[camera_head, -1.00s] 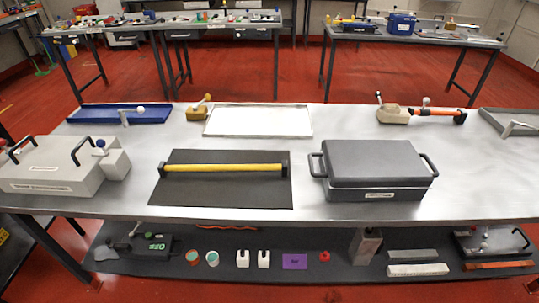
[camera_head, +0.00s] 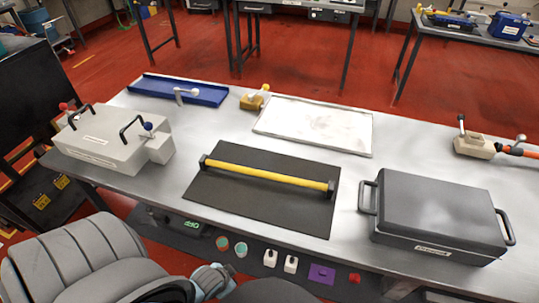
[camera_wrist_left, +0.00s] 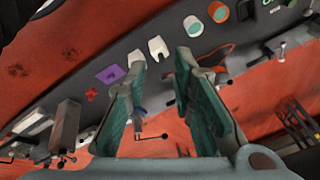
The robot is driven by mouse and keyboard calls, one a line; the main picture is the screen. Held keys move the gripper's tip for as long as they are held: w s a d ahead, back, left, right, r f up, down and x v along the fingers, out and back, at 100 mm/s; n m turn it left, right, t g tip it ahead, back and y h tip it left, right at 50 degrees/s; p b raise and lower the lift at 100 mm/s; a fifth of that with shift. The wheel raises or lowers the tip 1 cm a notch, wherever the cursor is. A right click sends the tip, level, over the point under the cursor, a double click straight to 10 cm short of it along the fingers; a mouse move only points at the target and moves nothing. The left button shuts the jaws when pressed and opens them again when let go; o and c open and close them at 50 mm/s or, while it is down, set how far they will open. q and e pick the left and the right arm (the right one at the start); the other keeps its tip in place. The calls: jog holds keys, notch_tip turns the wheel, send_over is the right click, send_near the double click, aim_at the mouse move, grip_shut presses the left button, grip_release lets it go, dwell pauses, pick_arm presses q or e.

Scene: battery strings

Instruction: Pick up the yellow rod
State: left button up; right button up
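The yellow rod (camera_head: 266,174) has dark end blocks and lies on a black mat (camera_head: 262,213) on the metal table. In the head view my left arm comes in at the bottom left, in front of the table edge, and its gripper fingers do not show there. In the left wrist view my left gripper (camera_wrist_left: 160,62) has its teal-lined fingers apart with nothing held between them. It faces the lower shelf, and the rod is not in that view. My right gripper is in neither view.
A grey case (camera_head: 440,215) stands right of the mat and a beige box with handles (camera_head: 110,140) stands left. A white tray (camera_head: 315,125) and a blue tray (camera_head: 180,90) lie behind. The lower shelf holds cups, white blocks and a purple piece (camera_wrist_left: 110,74).

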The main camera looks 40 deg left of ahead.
pick_arm(q)
jog(key=w+r+m+t+p, duration=0.1)
jog(key=w+r+m, duration=0.15)
jog(key=r, duration=0.65)
jog(key=w+r+m+t+p, duration=0.1)
jog(key=w+r, duration=0.3)
jog(key=r, duration=0.5)
jog(key=m+t+h, duration=0.2)
jog(key=m+t, duration=0.4)
jog(key=m, duration=0.4)
send_near(279, 179)
jog(key=w+f+b, duration=0.1)
jog(key=b, duration=0.2)
jog(key=shift+w+a+h+b, duration=0.1)
jog(key=shift+a+h+b, duration=0.05)
jog(key=shift+h+b, duration=0.15)
jog(key=x, duration=0.2)
jog(key=b+x, duration=0.1)
jog(key=x, duration=0.2)
jog(key=b+x, duration=0.1)
jog(key=x, duration=0.2)
jog(key=shift+a, duration=0.1)
jog(key=shift+w, duration=0.1)
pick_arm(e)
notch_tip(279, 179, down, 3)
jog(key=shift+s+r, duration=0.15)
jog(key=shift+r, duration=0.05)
